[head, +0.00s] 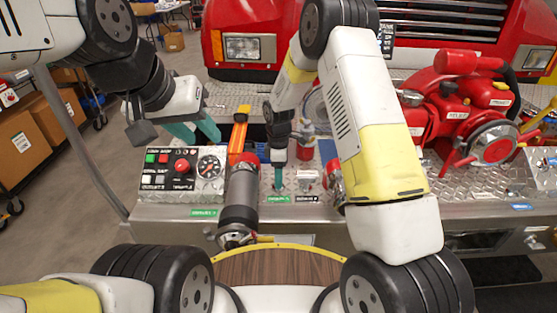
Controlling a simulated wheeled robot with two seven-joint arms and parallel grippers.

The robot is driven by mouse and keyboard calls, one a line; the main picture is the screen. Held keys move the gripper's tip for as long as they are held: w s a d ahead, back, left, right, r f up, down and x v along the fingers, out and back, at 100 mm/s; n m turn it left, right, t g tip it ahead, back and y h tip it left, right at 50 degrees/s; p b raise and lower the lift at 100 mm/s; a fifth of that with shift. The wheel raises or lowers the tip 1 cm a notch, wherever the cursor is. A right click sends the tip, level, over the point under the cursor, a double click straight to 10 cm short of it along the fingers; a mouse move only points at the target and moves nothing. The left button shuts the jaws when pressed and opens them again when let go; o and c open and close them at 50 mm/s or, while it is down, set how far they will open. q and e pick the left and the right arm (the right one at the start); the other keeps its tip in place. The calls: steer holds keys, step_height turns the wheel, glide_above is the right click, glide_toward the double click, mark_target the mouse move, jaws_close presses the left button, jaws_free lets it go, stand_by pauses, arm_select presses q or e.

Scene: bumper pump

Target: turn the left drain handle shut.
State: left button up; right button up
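My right gripper (279,178) points down at the bumper deck, right above the left of two small labels, a green one (278,199). Its teal fingers are seen edge-on, so I cannot tell whether they are open or shut. The left drain handle is not clearly visible; the gripper covers the spot behind that label. A second small fitting (307,178), partly reddish, sits just to the right behind a dark label. My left gripper (197,134) is up at the left, its teal fingers apart and empty, away from the drains.
A control panel (155,170) with buttons and a gauge (209,167) stands left on the metal bumper (165,212). A red pump (455,110) fills the right.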

steer(key=c, duration=0.5)
steer(key=m, duration=0.3)
steer(key=shift+m, duration=0.4)
steer(key=m, duration=0.4)
steer(key=shift+m, duration=0.3)
steer(key=m, duration=0.4)
steer(key=shift+m, duration=2.8)
